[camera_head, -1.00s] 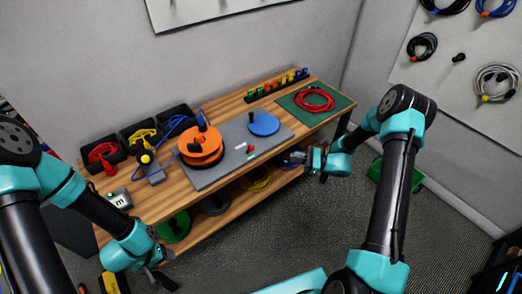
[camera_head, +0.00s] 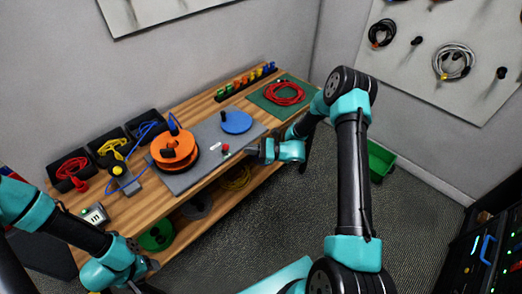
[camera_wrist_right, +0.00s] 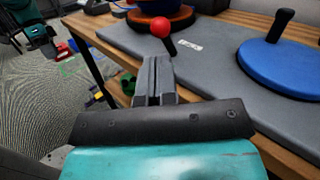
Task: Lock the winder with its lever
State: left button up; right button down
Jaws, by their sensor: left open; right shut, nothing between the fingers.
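The winder's orange reel (camera_head: 174,150) sits on the grey board, with blue cable at its top; its lower part shows at the top of the right wrist view (camera_wrist_right: 148,22). A lever with a red ball knob (camera_head: 226,148) stands at the board's front edge; in the right wrist view the knob (camera_wrist_right: 160,27) is on a dark stalk just beyond my fingertips. My right gripper (camera_head: 252,151) is shut and empty, just right of the lever; its fingers also show in the wrist view (camera_wrist_right: 154,66). I cannot tell whether they touch it. My left gripper (camera_head: 152,277) is open, low in front of the bench.
A blue disc (camera_head: 236,121) with a black handle lies on the grey board (camera_head: 203,134). Bins (camera_head: 103,150) of red, yellow and blue cable stand at the back left. A red coil (camera_head: 284,94) lies on a green mat at the right.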

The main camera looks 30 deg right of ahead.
aim_at(224, 149)
jog(key=shift+x, duration=2.75)
